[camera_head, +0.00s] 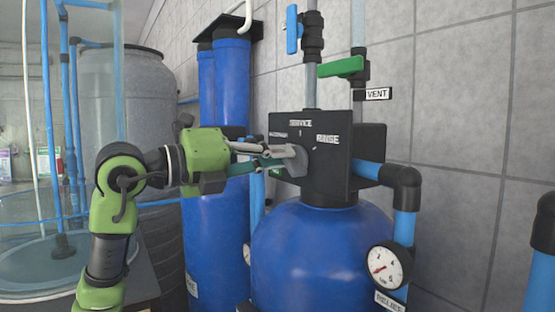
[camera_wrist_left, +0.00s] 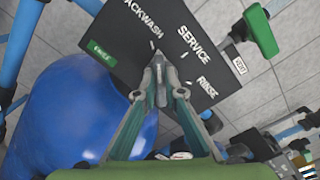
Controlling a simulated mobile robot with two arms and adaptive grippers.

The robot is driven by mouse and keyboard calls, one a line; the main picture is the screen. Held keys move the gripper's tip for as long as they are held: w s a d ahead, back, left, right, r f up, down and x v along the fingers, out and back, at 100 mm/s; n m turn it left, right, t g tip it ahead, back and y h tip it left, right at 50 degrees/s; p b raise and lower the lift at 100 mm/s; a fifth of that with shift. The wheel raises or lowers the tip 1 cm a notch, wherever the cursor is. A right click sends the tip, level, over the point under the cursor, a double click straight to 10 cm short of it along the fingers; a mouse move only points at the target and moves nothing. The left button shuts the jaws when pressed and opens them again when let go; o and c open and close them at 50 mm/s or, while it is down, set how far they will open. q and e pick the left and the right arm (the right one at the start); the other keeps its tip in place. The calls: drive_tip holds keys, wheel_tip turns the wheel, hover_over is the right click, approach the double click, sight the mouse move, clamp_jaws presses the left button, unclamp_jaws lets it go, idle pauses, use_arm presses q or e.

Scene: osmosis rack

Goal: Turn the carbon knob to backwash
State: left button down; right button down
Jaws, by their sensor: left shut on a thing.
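The black carbon valve head (camera_head: 330,180) sits on top of a rounded blue tank (camera_head: 325,245). Its face carries the labels BACKWASH, SERVICE and RINSE, which also show on the dark panel in the left wrist view (camera_wrist_left: 205,60). A grey knob (camera_head: 297,162) sits on the face below the labels. My left gripper (camera_head: 292,155) reaches in from the left and is shut on the knob. In the left wrist view, the fingertips (camera_wrist_left: 158,82) close around the knob, hiding part of it. I cannot tell exactly which label it points to. My right gripper is not in view.
A green-handled valve (camera_head: 341,67) and a blue-handled valve (camera_head: 292,30) are above the head. A pressure gauge (camera_head: 386,264) and blue pipe (camera_head: 405,225) stand to the right. Tall blue filter housings (camera_head: 232,85) stand behind my arm. A tiled wall is behind.

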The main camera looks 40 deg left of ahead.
use_arm(q)
drive_tip(key=shift+a+n, duration=0.1)
drive_tip(key=shift+n, duration=0.8)
drive_tip(key=c, duration=2.1)
unclamp_jaws()
drive_tip(key=shift+c, duration=0.2)
drive_tip(key=shift+f, duration=0.1)
drive_tip(key=v, duration=1.2)
